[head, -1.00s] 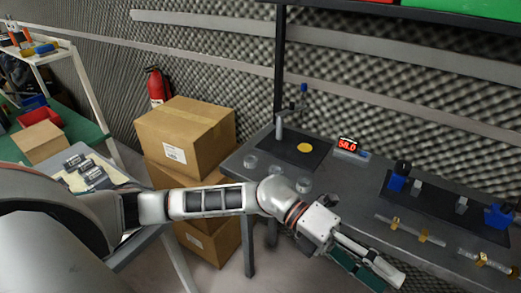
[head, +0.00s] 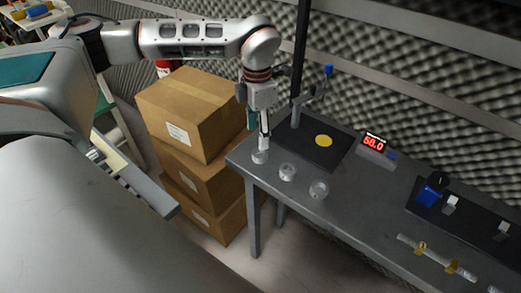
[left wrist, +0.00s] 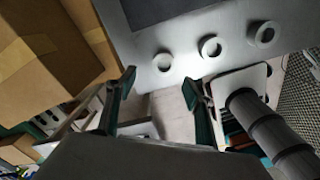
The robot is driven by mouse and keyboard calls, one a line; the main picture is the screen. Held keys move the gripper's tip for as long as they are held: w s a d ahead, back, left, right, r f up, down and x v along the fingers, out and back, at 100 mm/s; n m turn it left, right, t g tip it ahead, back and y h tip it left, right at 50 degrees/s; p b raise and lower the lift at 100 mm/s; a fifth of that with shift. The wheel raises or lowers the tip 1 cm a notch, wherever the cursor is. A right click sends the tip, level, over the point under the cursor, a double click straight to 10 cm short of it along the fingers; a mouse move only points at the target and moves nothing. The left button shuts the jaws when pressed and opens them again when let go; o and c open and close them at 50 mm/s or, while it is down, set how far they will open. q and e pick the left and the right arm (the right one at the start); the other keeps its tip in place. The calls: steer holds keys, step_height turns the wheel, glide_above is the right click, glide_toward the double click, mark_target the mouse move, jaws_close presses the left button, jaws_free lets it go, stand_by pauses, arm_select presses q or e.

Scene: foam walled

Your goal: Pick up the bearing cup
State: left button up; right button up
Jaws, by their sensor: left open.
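Several small pale ring-shaped cups stand in a row near the left end of the grey table. They are the leftmost cup (head: 260,157), the middle cup (head: 287,172) and the right cup (head: 318,190); they look alike, so I cannot tell which is the bearing cup. My left gripper (head: 263,143) points down over the leftmost cup and partly covers it. In the left wrist view my left gripper (left wrist: 160,80) has its fingers spread, with the leftmost cup (left wrist: 163,62) beyond the gap and nothing between them. My right gripper is out of view.
The grey table (head: 350,213) also holds a dark mat with a yellow disc (head: 324,141) and a post stand (head: 296,112). A red-digit display (head: 375,146) stands to its right. Stacked cardboard boxes (head: 195,115) stand close by the table's left end.

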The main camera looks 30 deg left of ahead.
mark_target(260, 155)
arm_select(q)
steer(key=f, duration=0.7)
steer(key=shift+s+d+f+p, duration=0.1)
steer(key=shift+d+p, duration=0.25)
steer(key=c, duration=1.4)
